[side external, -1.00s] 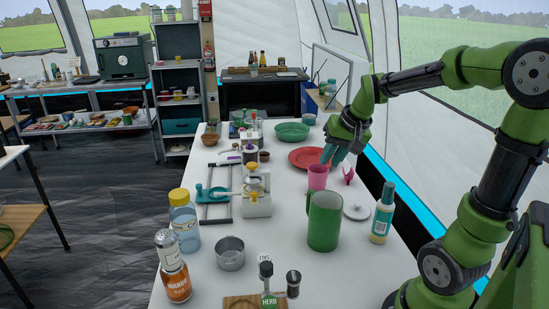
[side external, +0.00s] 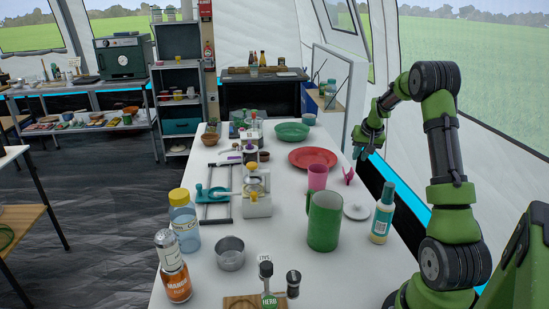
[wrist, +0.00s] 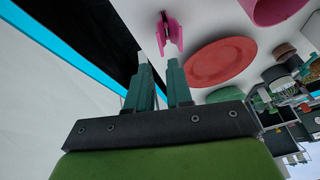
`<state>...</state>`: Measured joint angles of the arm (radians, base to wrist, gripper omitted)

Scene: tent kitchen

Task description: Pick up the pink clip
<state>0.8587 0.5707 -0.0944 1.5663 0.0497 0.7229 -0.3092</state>
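The pink clip (side external: 348,176) stands on the white table near its right edge, to the right of the pink cup (side external: 317,178). In the wrist view the clip (wrist: 169,33) shows at the top centre, beyond the fingertips and apart from them. My gripper (side external: 360,152) is above and slightly right of the clip in the side view, by the table's right edge. In the wrist view its two teal fingers (wrist: 158,62) are apart with an empty gap between them.
A red plate (side external: 313,158) lies behind the pink cup. A green mug (side external: 324,222), a white lid (side external: 356,211) and a white-and-teal bottle (side external: 382,213) stand in front of the clip. The tent wall is close on the right.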

